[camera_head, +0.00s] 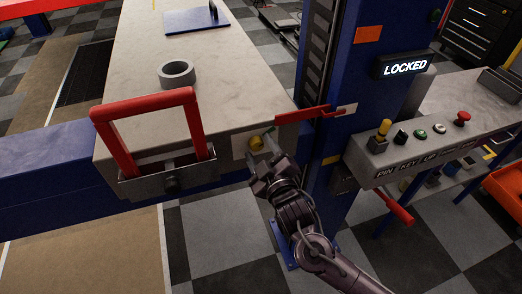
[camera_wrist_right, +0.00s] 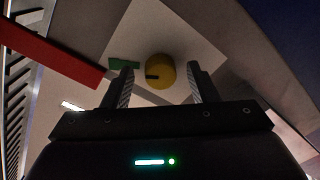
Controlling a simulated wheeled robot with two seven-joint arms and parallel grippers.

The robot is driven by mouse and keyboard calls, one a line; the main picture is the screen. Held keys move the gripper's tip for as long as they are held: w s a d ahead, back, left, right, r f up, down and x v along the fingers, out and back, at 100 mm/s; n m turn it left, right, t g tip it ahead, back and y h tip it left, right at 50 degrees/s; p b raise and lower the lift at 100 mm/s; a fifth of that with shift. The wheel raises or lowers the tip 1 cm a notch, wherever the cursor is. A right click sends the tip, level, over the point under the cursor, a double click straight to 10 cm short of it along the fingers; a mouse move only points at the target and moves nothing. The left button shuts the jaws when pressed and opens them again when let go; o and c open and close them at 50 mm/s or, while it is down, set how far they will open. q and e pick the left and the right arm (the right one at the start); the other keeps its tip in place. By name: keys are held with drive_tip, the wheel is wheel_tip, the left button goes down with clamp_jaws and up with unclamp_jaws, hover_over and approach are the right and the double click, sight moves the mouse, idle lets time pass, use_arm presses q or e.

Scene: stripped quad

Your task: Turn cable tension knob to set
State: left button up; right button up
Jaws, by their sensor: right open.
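The cable tension knob (camera_head: 256,142) is a small yellow round knob on a pale plate (camera_head: 240,148) on the front face of the bench block. In the right wrist view the yellow knob (camera_wrist_right: 160,71) carries a dark pointer mark on its left side, and a green mark (camera_wrist_right: 124,64) lies on the plate just left of it. My right gripper (camera_head: 264,164) is just below and in front of the knob. In the wrist view its open fingers (camera_wrist_right: 160,88) stand on either side of the knob's lower part, with gaps visible. My left gripper is not in view.
A red lever (camera_head: 302,114) juts out just above and right of the knob, close to my right gripper. A red U-shaped handle (camera_head: 143,105) stands to the left. A blue column (camera_head: 350,90) with a lit LOCKED sign (camera_head: 404,68) and a button panel (camera_head: 425,142) stand to the right.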

drive_tip(key=shift+s+d+f, duration=0.15)
drive_tip(key=shift+s, duration=0.25)
drive_tip(key=b+v, duration=0.2)
drive_tip(key=v, duration=0.4)
drive_tip(key=shift+s+d+r, duration=0.2)
drive_tip(key=shift+s, duration=0.2)
